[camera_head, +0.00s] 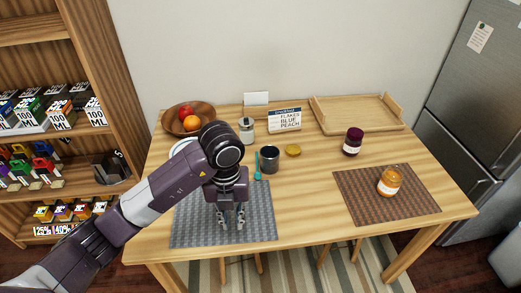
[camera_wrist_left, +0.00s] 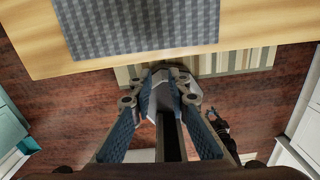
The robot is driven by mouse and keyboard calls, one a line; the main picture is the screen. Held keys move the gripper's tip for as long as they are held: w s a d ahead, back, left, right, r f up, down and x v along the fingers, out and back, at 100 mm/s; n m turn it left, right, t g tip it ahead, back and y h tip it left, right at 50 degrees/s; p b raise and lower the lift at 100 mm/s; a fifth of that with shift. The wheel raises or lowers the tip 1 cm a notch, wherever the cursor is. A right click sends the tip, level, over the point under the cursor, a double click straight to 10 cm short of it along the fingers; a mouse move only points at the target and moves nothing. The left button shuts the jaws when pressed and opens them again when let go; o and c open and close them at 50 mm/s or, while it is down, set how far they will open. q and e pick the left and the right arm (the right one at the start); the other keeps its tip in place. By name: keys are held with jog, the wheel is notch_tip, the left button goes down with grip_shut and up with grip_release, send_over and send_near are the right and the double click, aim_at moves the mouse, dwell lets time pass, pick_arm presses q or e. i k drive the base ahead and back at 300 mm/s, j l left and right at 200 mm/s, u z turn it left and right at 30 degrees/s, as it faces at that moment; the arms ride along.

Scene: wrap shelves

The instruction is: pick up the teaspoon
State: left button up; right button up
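A teal teaspoon (camera_head: 257,166) lies on the wooden table, just left of a dark cup (camera_head: 270,159) and behind the grey placemat. My left gripper (camera_head: 231,224) points down over the grey placemat (camera_head: 262,226), in front of and a little left of the teaspoon. Its two fingers are apart with nothing between them. In the left wrist view the gripper (camera_wrist_left: 160,105) also shows empty, with the grey placemat (camera_wrist_left: 140,25) at the top, and no teaspoon shows there. My right gripper does not show clearly in either view.
A wooden tray (camera_head: 350,114), dark jar (camera_head: 353,142) and orange jar (camera_head: 389,181) on a brown mat (camera_head: 350,198) are to the right.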

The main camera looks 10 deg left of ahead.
aim_at(257, 176)
jog(key=i, duration=1.25)
